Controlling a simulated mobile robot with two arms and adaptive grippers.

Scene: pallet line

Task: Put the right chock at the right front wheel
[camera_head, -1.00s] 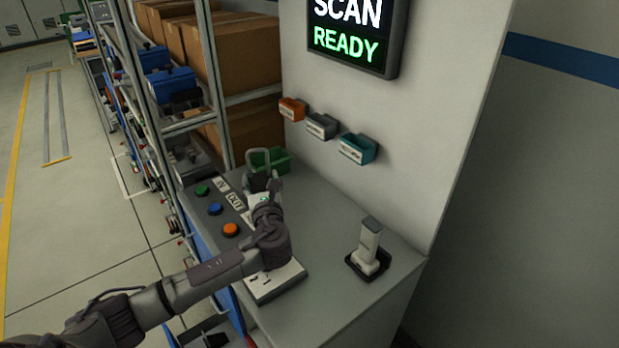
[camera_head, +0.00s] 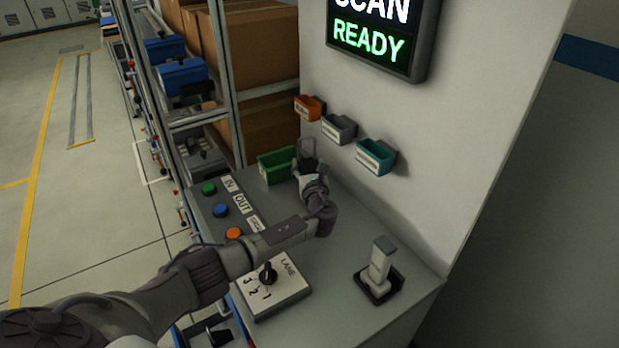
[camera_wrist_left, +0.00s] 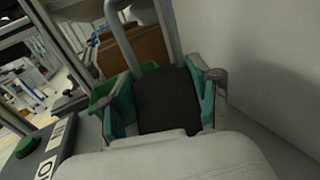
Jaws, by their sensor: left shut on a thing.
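My left gripper (camera_head: 310,172) is above the back of the grey counter, beside the green bin. In the left wrist view its teal finger pads are shut on both sides of a dark block (camera_wrist_left: 168,101). A grey loop, like a padlock shackle, rises from the block; the loop also shows in the head view. The block does not look clearly like a wheel chock. I see no wheel and no other chock in these views. My right gripper is not in view.
The counter (camera_head: 335,262) bears coloured buttons, a lane selector box (camera_head: 272,290), a green bin (camera_head: 275,167) and a handheld device in a holder (camera_head: 380,290). Small wall bins (camera_head: 375,156) and a screen are on the white wall.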

